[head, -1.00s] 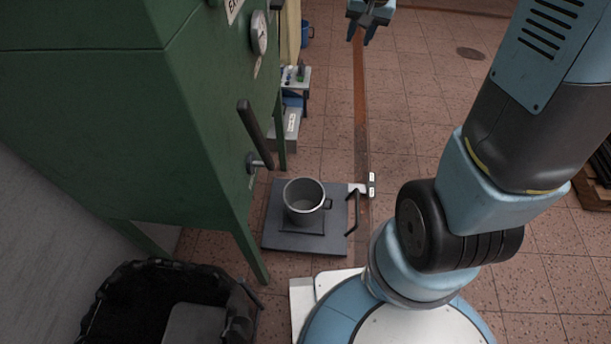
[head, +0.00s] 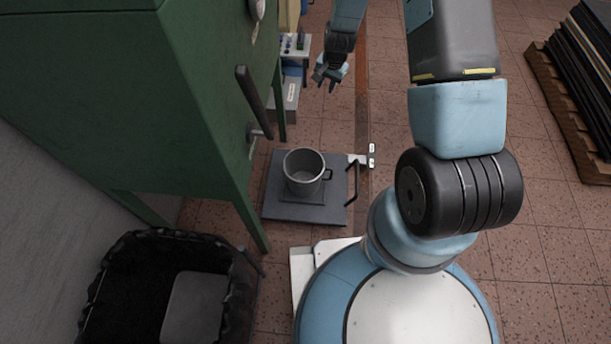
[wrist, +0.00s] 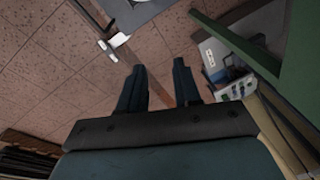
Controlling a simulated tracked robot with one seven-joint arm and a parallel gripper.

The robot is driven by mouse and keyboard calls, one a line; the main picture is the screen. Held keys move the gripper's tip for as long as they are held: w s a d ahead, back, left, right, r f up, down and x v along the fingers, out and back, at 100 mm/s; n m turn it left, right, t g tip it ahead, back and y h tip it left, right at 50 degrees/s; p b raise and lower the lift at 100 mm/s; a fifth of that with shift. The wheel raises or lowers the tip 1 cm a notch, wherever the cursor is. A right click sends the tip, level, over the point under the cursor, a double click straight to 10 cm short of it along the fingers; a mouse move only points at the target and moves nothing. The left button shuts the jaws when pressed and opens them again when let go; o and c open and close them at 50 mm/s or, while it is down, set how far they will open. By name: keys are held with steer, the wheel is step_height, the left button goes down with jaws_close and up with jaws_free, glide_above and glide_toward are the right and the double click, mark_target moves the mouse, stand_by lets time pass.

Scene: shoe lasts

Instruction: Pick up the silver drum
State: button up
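The silver drum (head: 304,173) is an open-topped grey metal pot with a dark side handle on its right. It stands upright on a dark platform scale (head: 337,206) on the floor, beside the green cabinet's leg. My gripper (head: 331,86) is in the air beyond the drum, higher in the head view and slightly right of it, clear of it. In the wrist view my gripper's two fingers (wrist: 160,80) are apart with nothing between them.
The green cabinet (head: 110,100) with a dark lever (head: 254,100) stands close on the drum's left. A black handle (head: 352,183) and a small white display (head: 371,155) are at the scale's right. A black-lined bin (head: 225,300) is at lower left. A pallet (head: 565,110) is far right.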

steer(key=s+a+f+m, duration=0.1)
steer(key=s+f, duration=0.1)
steer(key=f, duration=0.7)
steer(key=s+f+m, duration=0.1)
steer(key=s+f, duration=0.2)
steer(key=f, duration=0.5)
steer(key=m+g, duration=0.1)
steer(key=g, duration=0.1)
glide_toward(318, 178)
steer(key=shift+h, duration=0.3)
steer(key=shift+w+a+f, duration=0.1)
steer(key=shift+f, duration=1.8)
steer(key=shift+w+a+f, duration=0.1)
steer(key=shift+f, duration=1.8)
steer(key=shift+w+a+f, duration=0.1)
steer(key=shift+f, duration=1.8)
jaws_close()
